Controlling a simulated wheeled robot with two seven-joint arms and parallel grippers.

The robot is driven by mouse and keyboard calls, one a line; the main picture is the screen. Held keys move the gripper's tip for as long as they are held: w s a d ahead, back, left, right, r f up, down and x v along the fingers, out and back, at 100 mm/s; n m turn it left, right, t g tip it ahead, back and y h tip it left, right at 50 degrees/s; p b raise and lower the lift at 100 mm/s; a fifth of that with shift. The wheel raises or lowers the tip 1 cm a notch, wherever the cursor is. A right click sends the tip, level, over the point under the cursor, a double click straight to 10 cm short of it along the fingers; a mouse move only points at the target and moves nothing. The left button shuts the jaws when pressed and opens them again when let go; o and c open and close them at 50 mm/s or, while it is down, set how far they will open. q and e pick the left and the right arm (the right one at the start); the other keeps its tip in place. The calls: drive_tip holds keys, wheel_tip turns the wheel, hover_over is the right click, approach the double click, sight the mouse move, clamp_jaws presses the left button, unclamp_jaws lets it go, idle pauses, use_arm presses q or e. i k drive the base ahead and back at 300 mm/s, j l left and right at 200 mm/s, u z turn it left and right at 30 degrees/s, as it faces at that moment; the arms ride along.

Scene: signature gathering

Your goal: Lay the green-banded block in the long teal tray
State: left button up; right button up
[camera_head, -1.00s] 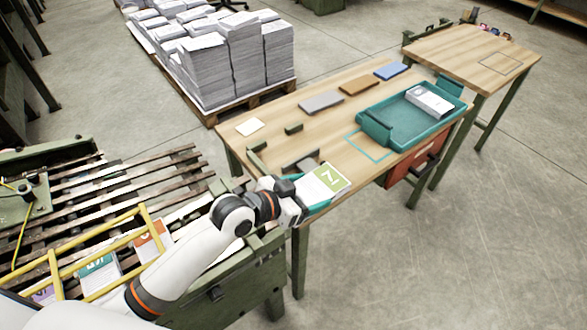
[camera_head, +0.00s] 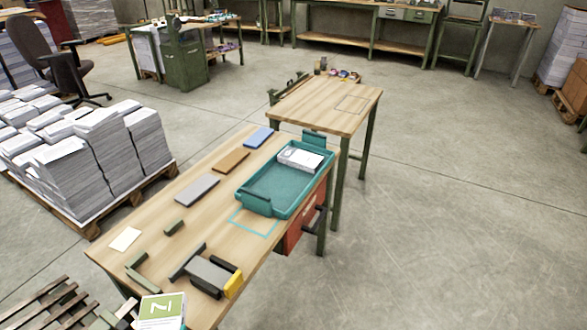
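The green-banded block (camera_head: 162,311) is white with a green band and a white letter. It shows at the bottom edge of the head view, cut off by the frame, so what supports it is hidden. The long teal tray (camera_head: 245,204) lies on the wooden table, up and right of the block, with raised walls at both ends. A white block with a grey mark (camera_head: 300,158) lies in its far part; the near part is empty. Neither of my grippers is in view.
A grey fixture with dark sides and a yellow end (camera_head: 232,285) stands between the block and the tray. Grey (camera_head: 197,189), brown (camera_head: 231,162) and blue (camera_head: 259,137) slabs lie left of the tray. A teal outline (camera_head: 252,223) marks bare tabletop before it.

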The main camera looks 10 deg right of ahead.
sight(274, 191)
drive_tip(key=i+l+u, duration=0.1)
drive_tip(key=i+l, duration=2.75)
drive_tip(key=l+u, duration=0.1)
drive_tip(key=u, duration=0.3)
drive_tip(key=i+l+u, duration=0.1)
drive_tip(key=u, duration=0.25)
drive_tip(key=l+u, duration=0.15)
drive_tip(key=u, duration=0.25)
drive_tip(key=l+u, duration=0.1)
drive_tip(key=u, duration=1.9)
